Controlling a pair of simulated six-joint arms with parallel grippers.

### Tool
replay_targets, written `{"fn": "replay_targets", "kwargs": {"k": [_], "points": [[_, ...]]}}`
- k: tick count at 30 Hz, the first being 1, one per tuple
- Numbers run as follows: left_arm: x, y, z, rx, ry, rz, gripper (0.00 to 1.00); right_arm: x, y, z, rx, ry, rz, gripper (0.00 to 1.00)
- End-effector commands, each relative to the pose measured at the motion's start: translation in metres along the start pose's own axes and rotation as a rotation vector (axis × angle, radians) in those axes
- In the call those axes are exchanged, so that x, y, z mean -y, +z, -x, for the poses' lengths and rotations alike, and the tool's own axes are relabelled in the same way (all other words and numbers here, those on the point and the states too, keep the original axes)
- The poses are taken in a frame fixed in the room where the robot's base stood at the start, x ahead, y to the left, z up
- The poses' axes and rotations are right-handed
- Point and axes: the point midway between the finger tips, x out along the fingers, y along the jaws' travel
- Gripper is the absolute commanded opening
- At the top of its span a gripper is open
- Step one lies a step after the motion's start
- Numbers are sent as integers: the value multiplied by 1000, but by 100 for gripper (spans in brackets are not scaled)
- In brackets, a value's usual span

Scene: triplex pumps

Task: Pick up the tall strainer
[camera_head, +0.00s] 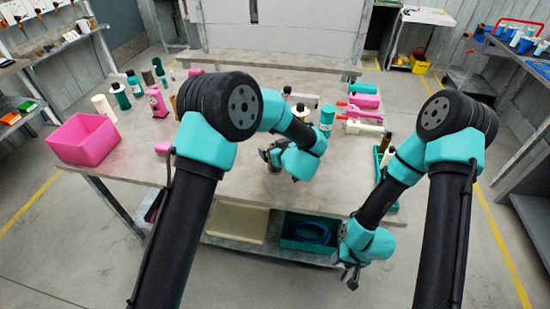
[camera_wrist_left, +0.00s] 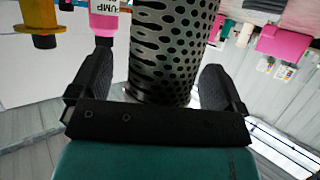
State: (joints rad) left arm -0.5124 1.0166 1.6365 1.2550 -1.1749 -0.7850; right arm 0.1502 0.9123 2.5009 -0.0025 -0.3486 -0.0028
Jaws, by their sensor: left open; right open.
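The tall strainer (camera_wrist_left: 172,45) is a grey metal cylinder with dark round and slotted holes. In the left wrist view it stands between the two black fingers of my left gripper (camera_wrist_left: 155,85), with a gap showing at each finger. In the head view I cannot make out the strainer; my left arm covers that part of the table. My left gripper (camera_head: 271,158) is open over the middle of the table there. My right gripper (camera_head: 350,277) is low in front of the table's front edge, away from the objects.
A pink bin (camera_head: 85,138) sits at the table's left corner. A pink bottle (camera_head: 157,103) and a cream cylinder (camera_head: 104,108) stand near it. A teal-capped bottle (camera_head: 326,120) and pink pump parts (camera_head: 363,101) stand right of my left arm. In the wrist view, a pink labelled bottle (camera_wrist_left: 104,18) is close beside the strainer.

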Motion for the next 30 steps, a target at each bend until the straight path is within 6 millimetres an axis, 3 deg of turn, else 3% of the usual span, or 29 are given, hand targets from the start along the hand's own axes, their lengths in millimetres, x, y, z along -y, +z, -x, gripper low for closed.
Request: {"fn": "replay_targets", "kwargs": {"k": [7,24,30], "points": [[0,0,0,0,0,0,95,0,0,0,0,0,0,43],[0,0,0,0,0,0,40,0,0,0,0,0,0,43],[0,0,0,0,0,1,39,0,0,0,0,0,0,43]]}}
